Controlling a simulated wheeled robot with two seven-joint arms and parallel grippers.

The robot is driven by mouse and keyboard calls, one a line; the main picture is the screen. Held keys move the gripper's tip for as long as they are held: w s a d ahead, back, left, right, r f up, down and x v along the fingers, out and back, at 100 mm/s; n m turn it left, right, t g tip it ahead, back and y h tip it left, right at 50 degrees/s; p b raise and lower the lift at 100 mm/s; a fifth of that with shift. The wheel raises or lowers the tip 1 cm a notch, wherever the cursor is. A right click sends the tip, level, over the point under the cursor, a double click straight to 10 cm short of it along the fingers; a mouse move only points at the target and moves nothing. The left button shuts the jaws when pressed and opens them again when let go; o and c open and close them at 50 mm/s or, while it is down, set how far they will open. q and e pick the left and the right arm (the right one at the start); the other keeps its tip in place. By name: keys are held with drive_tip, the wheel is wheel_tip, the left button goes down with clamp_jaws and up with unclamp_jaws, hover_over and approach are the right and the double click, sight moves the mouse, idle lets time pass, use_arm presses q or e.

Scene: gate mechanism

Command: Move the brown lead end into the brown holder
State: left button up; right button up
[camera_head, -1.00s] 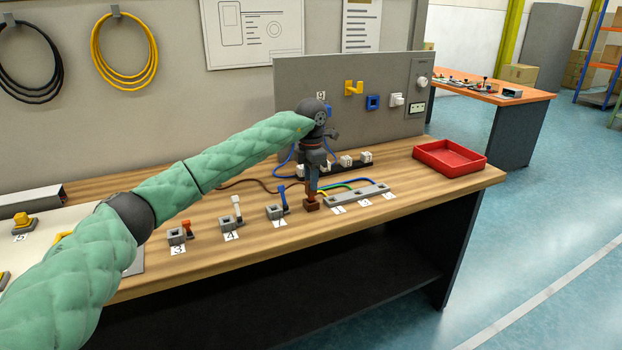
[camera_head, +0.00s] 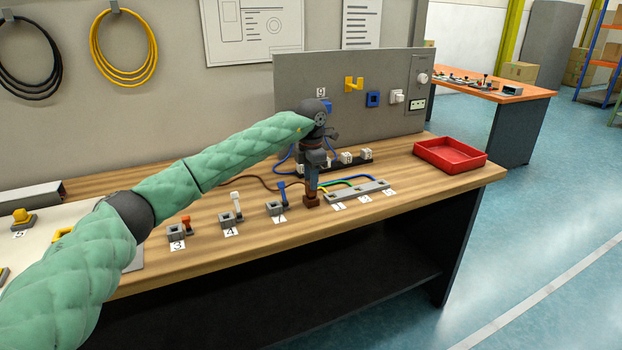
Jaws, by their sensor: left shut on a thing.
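My left gripper (camera_head: 312,187) points down from the arm that crosses from the left and is shut at the bench's front edge. A brown piece (camera_head: 312,199) shows right at and below its fingertips, low over the bench. I cannot tell where the brown lead end stops and the brown holder begins, or whether the end sits inside it; the fingers hide part of this. The brown lead (camera_head: 262,179) curves over the bench from the left toward the gripper. My right gripper is not in view.
Just right is a grey strip (camera_head: 358,191) with blue, green and yellow leads. A red tray (camera_head: 450,155) sits at the right. A grey panel (camera_head: 345,80) stands behind.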

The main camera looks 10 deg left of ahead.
use_arm(q)
drive_tip(key=shift+f+b, duration=0.3)
drive_tip(key=shift+f, duration=0.25)
idle(0.9)
drive_tip(key=o, duration=1.1)
